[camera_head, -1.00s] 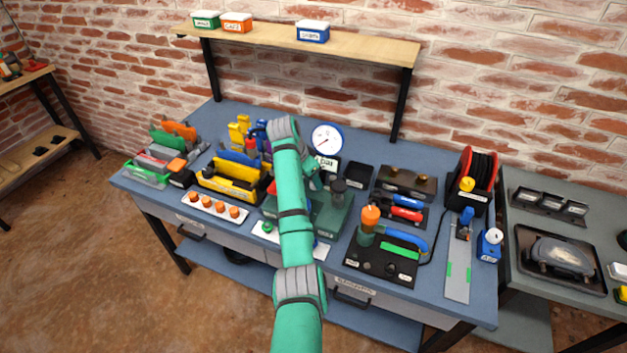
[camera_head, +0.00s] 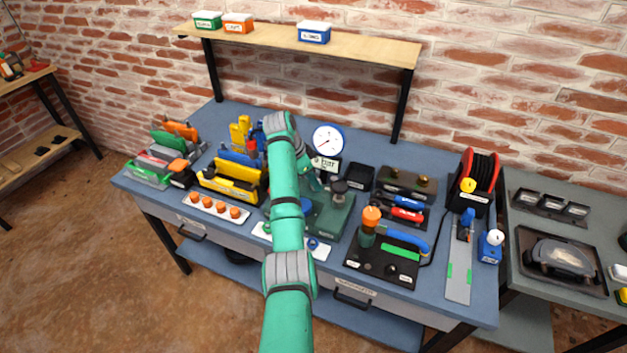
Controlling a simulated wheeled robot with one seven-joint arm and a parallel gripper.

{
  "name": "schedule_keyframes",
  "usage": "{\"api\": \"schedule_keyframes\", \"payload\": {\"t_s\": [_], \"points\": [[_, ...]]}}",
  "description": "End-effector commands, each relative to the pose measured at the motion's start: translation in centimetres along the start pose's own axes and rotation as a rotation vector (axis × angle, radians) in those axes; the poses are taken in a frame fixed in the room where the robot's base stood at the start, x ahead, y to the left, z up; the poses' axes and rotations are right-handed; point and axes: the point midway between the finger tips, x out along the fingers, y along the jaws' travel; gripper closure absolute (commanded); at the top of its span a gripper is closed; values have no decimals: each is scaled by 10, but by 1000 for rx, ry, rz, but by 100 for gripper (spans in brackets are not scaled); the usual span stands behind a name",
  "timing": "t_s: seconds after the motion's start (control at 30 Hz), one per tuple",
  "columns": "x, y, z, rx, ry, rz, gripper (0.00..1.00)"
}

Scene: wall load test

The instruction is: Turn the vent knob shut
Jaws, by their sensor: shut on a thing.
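A green pump block (camera_head: 333,214) stands mid-bench, partly covered by my arm. A dark round knob (camera_head: 338,186) shows on its top. A round white gauge (camera_head: 327,140) with a blue rim stands behind it, its needle toward the lower left. My arm rises from the bottom, bends at the elbow and comes down behind itself to the block. My gripper (camera_head: 311,190) is down at the block's left part, left of the dark knob, shut on the vent knob. The fingertips and the vent knob are mostly hidden by my arm. A small blue part (camera_head: 307,205) shows there.
An orange-topped tool on a black plate (camera_head: 382,262) stands right of the block. A yellow tool holder (camera_head: 230,186) and a white strip with orange knobs (camera_head: 214,208) stand to the left. A red cable reel (camera_head: 473,181) is at the right.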

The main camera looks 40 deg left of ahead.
Motion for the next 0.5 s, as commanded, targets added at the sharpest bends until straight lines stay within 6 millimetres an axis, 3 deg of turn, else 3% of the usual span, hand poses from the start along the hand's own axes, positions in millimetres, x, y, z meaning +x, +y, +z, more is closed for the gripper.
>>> {"api": "schedule_keyframes", "payload": {"t_s": [0.07,0.1,0.13,0.5], "points": [[-1,-1,-2,3,3,-4,95],[-1,-1,-2,3,3,-4,70],[-1,-1,-2,3,3,-4,65],[-5,-1,-1,0,1,-3,65]]}}
